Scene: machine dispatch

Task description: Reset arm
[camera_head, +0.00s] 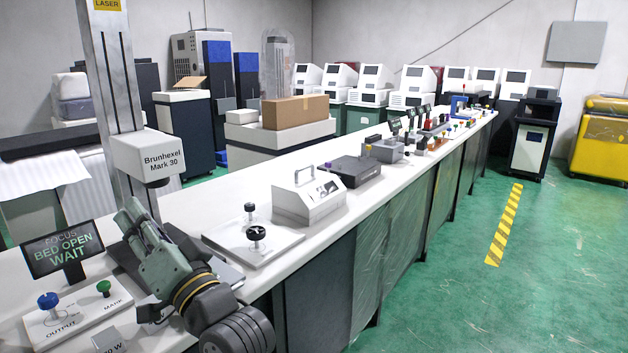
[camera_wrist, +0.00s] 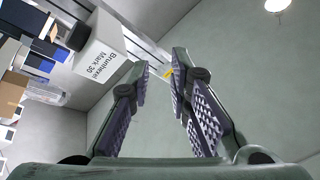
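My arm reaches over the near end of the white bench, with my gripper (camera_head: 132,214) raised and tilted up beside the laser marker. In the wrist view my gripper (camera_wrist: 162,66) has its two ribbed fingers apart, with nothing held between them. The laser head labelled "Brunhexel Mark 30" (camera_head: 150,155) hangs on a metal column just above and right of the gripper in the head view. It also shows in the wrist view (camera_wrist: 100,55), at the upper left beyond the fingers. My arm hides part of the bench under the head.
A plate with two black knobs (camera_head: 253,243) and a white handled box (camera_head: 310,195) stand farther along. The green floor (camera_head: 450,290) at right is clear.

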